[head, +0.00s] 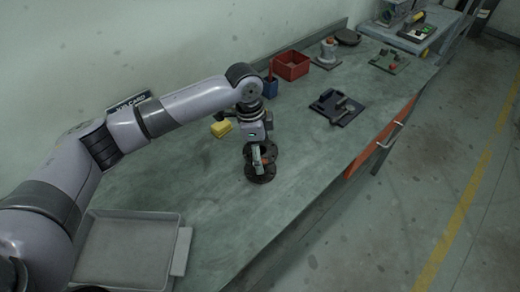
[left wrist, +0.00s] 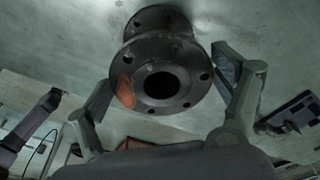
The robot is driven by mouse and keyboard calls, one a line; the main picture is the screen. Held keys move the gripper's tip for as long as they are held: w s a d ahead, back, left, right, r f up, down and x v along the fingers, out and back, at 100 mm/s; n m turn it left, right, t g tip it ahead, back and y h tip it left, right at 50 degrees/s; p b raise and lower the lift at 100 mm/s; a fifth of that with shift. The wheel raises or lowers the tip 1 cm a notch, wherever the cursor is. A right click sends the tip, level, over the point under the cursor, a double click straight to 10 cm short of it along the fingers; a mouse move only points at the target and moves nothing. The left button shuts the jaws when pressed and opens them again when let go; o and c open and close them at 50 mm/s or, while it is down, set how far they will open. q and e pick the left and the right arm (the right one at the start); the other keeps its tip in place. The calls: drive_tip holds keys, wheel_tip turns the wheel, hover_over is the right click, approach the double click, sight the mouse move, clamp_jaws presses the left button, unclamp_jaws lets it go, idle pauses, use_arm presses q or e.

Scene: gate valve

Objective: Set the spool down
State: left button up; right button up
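The spool (head: 262,174) is a dark metal pipe piece with a round flange at each end and an orange patch. It stands upright on the green workbench (head: 310,150), near the front edge. My left gripper (head: 257,156) is over its upper end. In the left wrist view, the near flange of the spool (left wrist: 165,60), with its bore and bolt holes, lies between the two fingers of my left gripper (left wrist: 166,78). The fingers are spread, with a narrow gap visible on the right. My right gripper is not in view.
A grey tray (head: 130,250) lies at the front left. A yellow block (head: 221,129), a blue cup (head: 270,88), a red bin (head: 291,65) and a dark tray with a tool (head: 337,108) stand behind the spool. An orange drawer front (head: 380,140) is on the bench's right side.

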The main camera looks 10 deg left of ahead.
use_arm(q)
drive_tip(key=shift+o, duration=0.7)
drive_tip(key=shift+r, duration=0.25)
wheel_tip(320, 180, up, 12)
drive_tip(key=a+b, duration=0.1)
drive_tip(key=b, duration=0.1)
drive_tip(key=shift+s+a+f, duration=0.15)
drive_tip(key=shift+a, duration=0.2)
